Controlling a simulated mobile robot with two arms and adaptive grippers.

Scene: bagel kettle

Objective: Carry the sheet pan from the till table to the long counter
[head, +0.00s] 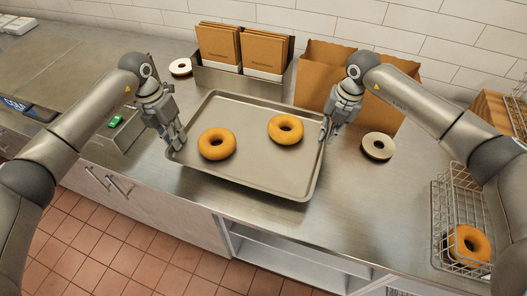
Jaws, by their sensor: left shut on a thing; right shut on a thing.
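The grey metal sheet pan (245,171) is in the middle of the head view, over the steel counter, tilted in the picture with two golden bagels on it. One bagel (217,144) lies left of the pan's middle, the other bagel (285,129) towards its right far side. My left gripper (177,143) is shut on the pan's left rim. My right gripper (326,135) is shut on its right rim. I cannot tell whether the pan touches the counter. Which surface is the till table is not clear from this view.
A metal holder with brown paper bags (219,45) stands behind the pan, with an open cardboard box (325,70) to its right. Pale rings lie at the back left (181,67) and right (377,146). A wire basket (457,205) holds a bagel at right. Tiled floor (100,250) is in front.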

